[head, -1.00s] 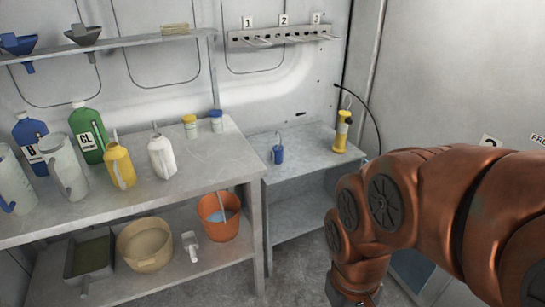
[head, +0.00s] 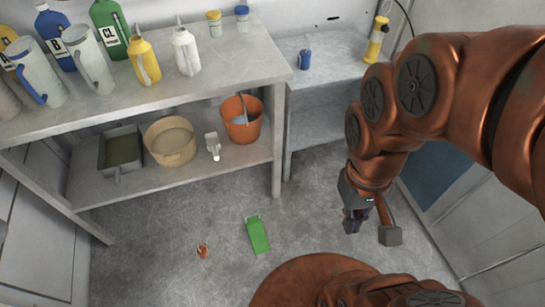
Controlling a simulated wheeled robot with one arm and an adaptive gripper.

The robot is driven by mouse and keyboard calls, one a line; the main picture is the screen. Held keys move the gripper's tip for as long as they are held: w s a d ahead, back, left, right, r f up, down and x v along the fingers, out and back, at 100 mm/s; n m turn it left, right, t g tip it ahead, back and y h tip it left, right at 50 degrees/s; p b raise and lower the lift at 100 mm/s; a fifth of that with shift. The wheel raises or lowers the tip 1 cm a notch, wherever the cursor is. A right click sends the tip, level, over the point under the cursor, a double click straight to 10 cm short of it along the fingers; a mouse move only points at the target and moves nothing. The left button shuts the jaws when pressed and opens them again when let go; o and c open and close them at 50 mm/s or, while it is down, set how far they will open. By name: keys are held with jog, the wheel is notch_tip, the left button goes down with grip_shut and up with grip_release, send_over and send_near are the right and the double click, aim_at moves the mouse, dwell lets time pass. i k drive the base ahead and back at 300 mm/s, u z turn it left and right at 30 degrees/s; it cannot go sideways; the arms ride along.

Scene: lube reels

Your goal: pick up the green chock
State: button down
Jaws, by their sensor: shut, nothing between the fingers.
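The green chock (head: 258,235) lies on the grey floor, in front of the shelf bench and left of my gripper. It looks like a flat green piece with a small pale end at its top. My gripper (head: 352,222) hangs at the end of my copper-coloured arm, pointing down, to the right of the chock and apart from it. Its dark fingers are small in the picture and hold nothing.
A small orange-brown object (head: 202,251) lies on the floor left of the chock. The bench (head: 200,100) carries jugs and bottles; its lower shelf holds an orange bucket (head: 239,130), a tan basin (head: 170,155) and a grey tray (head: 103,160).

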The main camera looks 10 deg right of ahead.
aim_at(254, 226)
jog(key=z, duration=1.35)
jog(key=k, duration=1.25)
jog(key=u, duration=1.85)
jog(key=i, duration=0.5)
